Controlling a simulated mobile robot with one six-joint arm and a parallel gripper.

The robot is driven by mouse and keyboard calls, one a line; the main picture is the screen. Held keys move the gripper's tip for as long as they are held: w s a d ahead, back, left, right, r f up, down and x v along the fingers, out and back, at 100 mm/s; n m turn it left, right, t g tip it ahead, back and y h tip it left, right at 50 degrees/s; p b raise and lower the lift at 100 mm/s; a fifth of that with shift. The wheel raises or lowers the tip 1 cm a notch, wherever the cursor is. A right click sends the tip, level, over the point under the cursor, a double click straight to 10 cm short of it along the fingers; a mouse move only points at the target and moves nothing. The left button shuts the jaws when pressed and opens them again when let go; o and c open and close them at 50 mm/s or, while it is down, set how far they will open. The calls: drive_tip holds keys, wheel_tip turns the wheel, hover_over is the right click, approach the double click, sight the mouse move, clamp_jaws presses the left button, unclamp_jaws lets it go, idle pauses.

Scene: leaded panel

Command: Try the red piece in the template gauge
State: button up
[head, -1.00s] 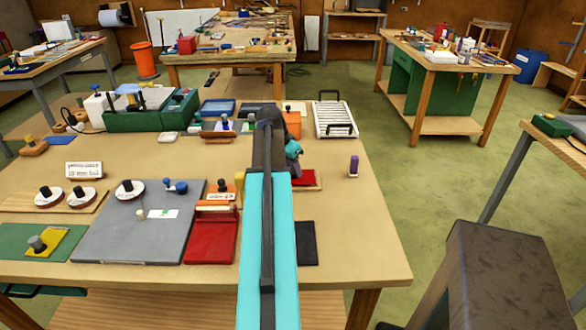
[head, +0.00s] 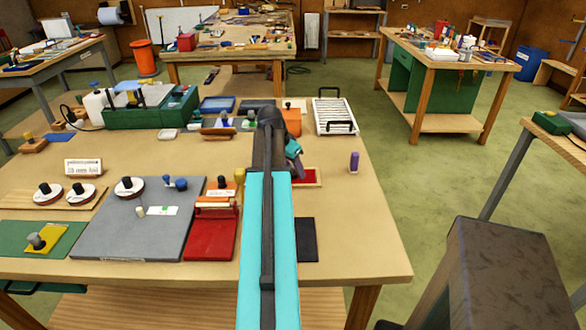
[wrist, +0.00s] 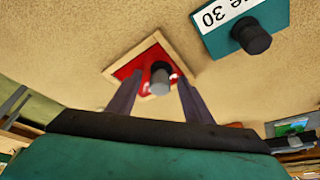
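The red piece (wrist: 138,70) is a flat red piece with a grey knob (wrist: 160,74). In the wrist view it lies within a square wooden frame (wrist: 110,71), which looks like the template gauge. How well it seats is not clear. My gripper (wrist: 158,88) is over it, its dark fingers spread on either side of the knob with gaps visible. In the head view the frame with red inside (head: 311,177) shows just right of my gripper (head: 293,150), whose fingertips are hidden there.
A purple peg (head: 354,162) stands right of the frame. A white rack (head: 335,116) is behind. The table's right front is bare.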

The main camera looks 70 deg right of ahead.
drive_tip(key=shift+r, duration=0.15)
drive_tip(key=b+v, duration=0.2)
drive_tip(key=v, duration=1.1)
drive_tip(key=shift+r, duration=0.2)
drive_tip(key=shift+a, duration=0.15)
idle(0.9)
